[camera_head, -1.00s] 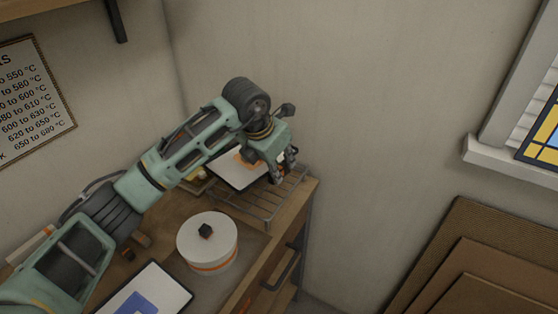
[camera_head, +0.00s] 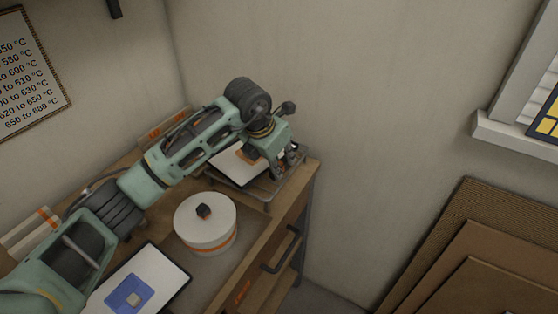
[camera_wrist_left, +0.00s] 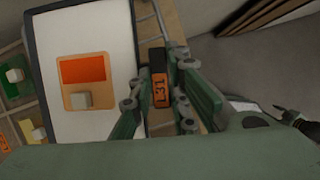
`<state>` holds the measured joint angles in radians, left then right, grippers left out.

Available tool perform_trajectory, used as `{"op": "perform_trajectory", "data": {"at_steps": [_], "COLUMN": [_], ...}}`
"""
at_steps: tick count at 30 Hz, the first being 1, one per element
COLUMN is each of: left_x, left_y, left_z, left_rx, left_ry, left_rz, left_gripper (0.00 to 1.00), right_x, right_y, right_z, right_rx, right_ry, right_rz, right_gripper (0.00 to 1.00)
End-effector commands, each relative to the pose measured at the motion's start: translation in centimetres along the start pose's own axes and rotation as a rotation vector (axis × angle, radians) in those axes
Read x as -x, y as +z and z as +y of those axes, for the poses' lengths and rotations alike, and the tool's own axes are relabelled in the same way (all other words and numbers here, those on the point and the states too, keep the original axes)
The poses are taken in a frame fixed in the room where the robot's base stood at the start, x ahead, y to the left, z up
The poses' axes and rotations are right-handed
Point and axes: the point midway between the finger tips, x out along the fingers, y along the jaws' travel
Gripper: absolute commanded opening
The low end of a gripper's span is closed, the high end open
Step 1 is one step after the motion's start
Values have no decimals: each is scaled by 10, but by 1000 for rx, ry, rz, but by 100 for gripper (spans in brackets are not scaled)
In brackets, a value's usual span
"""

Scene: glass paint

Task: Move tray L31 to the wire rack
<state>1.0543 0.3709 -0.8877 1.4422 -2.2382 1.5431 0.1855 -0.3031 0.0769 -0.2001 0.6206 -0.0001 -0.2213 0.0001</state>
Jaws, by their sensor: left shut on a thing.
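Tray L31 (camera_head: 226,163) is a dark-rimmed white tray with an orange square and a small pale block on it. It also shows in the left wrist view (camera_wrist_left: 108,35). My left gripper (camera_head: 287,160) is shut on its label end, and the orange L31 tag (camera_wrist_left: 159,91) shows between the fingers. The tray is over the wire rack (camera_head: 274,193), whose bars (camera_wrist_left: 148,27) show beside it in the wrist view. I cannot tell whether the tray touches the bars. My right gripper is not in view.
A white round lidded pot (camera_head: 205,225) with an orange band stands just in front of the rack. A second tray (camera_head: 170,272) with a blue square lies nearer me. A wall meets the far side of the bench. Brown boards (camera_head: 470,265) lean at the right.

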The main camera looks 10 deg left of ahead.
Motion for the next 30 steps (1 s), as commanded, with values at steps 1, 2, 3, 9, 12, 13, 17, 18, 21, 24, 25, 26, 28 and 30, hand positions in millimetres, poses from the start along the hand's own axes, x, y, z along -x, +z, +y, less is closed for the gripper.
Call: {"op": "perform_trajectory", "data": {"at_steps": [1, 2, 3, 9, 12, 13, 17, 18, 21, 24, 25, 26, 28, 30], "left_x": [1, 1, 1, 1, 0, 0, 0, 1, 1, 1, 1, 1, 1, 1], "left_y": [1, 1, 1, 1, 1, 1, 1, 1, 1, 1, 1, 1, 1, 1], "left_z": [0, 0, 0, 0, 0, 0, 0, 0, 0, 0, 0, 0, 0, 0], "left_rx": [-1, -1, -1, -1, -1, -1, 0, 0, 0, 0, 0, 0, 0, 0], "left_ry": [1, 1, 1, 1, 2, 2, 2, 2, 1, 1, 1, 1, 1, 1], "left_rz": [-3, -3, -3, -3, -3, -3, -3, -3, -3, -3, -3, -3, -3, -3], "left_gripper": [0, 0, 0, 0, 0, 0, 0, 0, 0, 0, 0, 0, 0, 17], "right_x": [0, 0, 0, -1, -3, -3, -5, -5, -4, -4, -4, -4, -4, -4], "right_y": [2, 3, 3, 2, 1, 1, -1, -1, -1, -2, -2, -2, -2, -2], "right_z": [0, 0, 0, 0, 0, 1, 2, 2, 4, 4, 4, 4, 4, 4], "right_rx": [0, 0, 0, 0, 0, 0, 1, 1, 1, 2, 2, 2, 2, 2], "right_ry": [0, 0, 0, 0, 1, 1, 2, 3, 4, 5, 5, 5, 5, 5], "right_rz": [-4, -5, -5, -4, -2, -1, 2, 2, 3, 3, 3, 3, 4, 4], "right_gripper": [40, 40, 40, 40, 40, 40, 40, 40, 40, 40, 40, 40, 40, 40]}}
